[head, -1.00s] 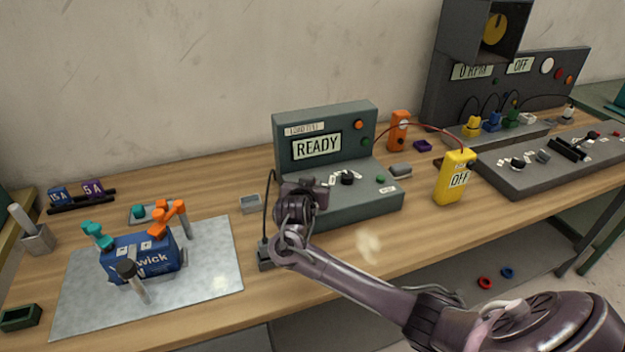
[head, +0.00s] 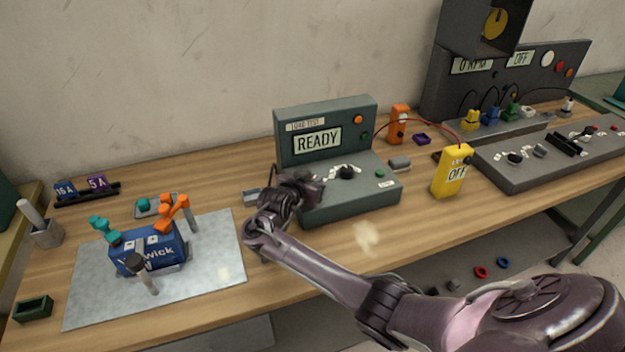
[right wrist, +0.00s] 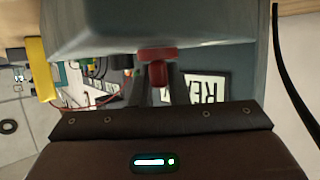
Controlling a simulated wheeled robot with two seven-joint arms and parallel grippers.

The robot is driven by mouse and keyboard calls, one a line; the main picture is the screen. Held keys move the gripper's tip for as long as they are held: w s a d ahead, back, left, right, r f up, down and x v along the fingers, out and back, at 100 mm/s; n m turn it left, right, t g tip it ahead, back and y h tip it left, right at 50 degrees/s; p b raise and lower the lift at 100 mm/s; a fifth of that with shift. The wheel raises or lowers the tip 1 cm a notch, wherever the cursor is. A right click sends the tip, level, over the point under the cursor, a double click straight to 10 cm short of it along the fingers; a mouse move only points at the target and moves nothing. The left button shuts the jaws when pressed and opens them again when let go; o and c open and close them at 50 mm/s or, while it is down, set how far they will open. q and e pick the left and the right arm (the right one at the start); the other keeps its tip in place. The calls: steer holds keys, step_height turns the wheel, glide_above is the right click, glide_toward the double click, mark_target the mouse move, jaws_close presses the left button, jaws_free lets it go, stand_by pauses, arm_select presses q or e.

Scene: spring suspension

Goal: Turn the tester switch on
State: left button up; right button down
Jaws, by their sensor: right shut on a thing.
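The grey-green load tester (head: 350,205) stands mid-table in the head view, and its display (head: 317,141) reads READY. My right gripper (head: 312,190) is at the tester's left side, low by its front part. In the right wrist view the tester's grey body (right wrist: 150,20) fills the top. A small red switch-like piece (right wrist: 157,72) sits between my right gripper's dark fingers (right wrist: 157,90), which are shut on it. The arm hides this piece in the head view. Its on or off position cannot be told. My left gripper is not in view.
A blue battery (head: 148,250) sits on a metal mat (head: 215,270) at left.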

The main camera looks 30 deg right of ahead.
steer(key=c, duration=1.4)
jaws_free()
steer(key=shift+d, duration=0.1)
step_height(320, 180, up, 20)
steer(key=p, duration=0.1)
steer(key=shift+w, duration=0.1)
